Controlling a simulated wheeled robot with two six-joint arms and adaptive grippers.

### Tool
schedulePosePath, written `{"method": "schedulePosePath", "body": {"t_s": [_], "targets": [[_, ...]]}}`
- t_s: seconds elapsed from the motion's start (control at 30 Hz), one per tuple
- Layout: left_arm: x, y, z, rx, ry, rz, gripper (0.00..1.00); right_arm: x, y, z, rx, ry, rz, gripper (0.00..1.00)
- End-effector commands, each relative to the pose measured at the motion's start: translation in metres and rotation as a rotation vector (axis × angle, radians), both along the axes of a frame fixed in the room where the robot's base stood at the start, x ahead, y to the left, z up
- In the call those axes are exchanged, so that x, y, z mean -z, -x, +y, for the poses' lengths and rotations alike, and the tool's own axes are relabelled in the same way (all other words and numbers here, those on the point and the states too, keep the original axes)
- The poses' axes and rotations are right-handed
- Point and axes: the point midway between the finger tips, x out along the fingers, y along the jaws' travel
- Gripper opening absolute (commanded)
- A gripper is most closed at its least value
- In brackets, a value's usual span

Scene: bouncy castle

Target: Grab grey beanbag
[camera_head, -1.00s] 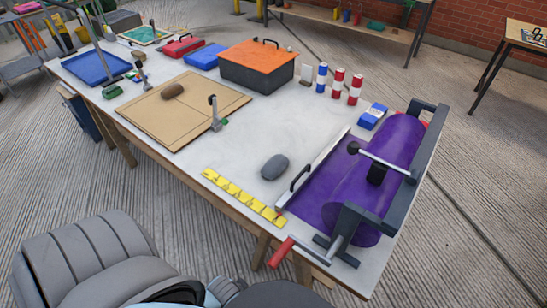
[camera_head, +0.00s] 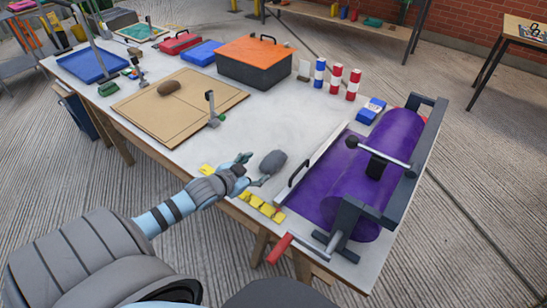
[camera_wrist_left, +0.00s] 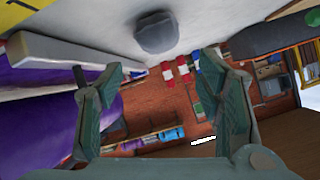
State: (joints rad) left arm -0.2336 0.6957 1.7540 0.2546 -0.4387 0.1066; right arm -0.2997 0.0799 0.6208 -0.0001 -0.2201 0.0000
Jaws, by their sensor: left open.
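The grey beanbag (camera_head: 273,162) lies on the white table top near the front edge, left of the purple roller device. My left gripper (camera_head: 251,170) is just left of the beanbag in the head view, open, with its fingers pointing toward it. In the left wrist view the beanbag (camera_wrist_left: 156,33) appears at the top middle, beyond the two spread green fingers (camera_wrist_left: 165,95), with nothing between them. I cannot tell whether a finger touches the beanbag. My right gripper is not in view.
The purple roller device (camera_head: 375,170) with its dark frame stands right of the beanbag. A yellow strip (camera_head: 262,206) runs along the front edge, partly hidden by my arm. Bare table lies behind the grey beanbag.

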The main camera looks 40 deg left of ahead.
Motion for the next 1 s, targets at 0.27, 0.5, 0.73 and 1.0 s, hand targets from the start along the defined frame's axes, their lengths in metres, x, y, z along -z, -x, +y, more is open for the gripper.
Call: {"method": "schedulePosePath", "body": {"t_s": [0.27, 0.5, 0.73, 1.0], "targets": [[0.028, -0.046, 0.003, -0.001, 0.002, 0.0, 0.6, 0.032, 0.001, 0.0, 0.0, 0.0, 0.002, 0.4], [0.047, -0.085, 0.002, -0.001, 0.003, 0.0, 0.6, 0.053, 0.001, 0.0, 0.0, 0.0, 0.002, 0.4], [0.048, -0.092, 0.003, 0.0, -0.001, 0.003, 0.6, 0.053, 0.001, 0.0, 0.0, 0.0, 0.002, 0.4], [0.048, -0.091, 0.003, 0.0, -0.001, 0.003, 0.23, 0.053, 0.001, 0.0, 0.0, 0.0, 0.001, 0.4]]}}
